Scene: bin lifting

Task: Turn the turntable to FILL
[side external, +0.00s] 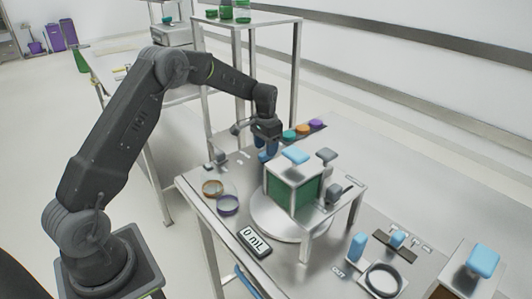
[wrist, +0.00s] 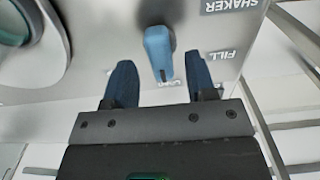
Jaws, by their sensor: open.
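The round pale turntable (side external: 262,222) sits on the metal table, with a box with green sides (side external: 306,196) above it. My gripper (side external: 267,154) is at the back left of that box, fingers pointing down. In the wrist view my gripper (wrist: 160,62) is open, with its two blue fingers apart. A blue handle (wrist: 157,45) shows between the fingers, with a gap visible on each side; I cannot tell its depth. The FILL label (wrist: 218,55) is right of the fingers, and the SHAKER label (wrist: 231,6) is above it. Another label by the handle's tip is mostly hidden.
A metal stand with a light-blue handle (side external: 295,155) on top rises close beside my gripper. Coloured discs (side external: 302,129) lie behind it. A 0 mL display (side external: 254,242) and two rings stand at front left. A blue handle (side external: 357,246) and a ring (side external: 384,280) are at front right.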

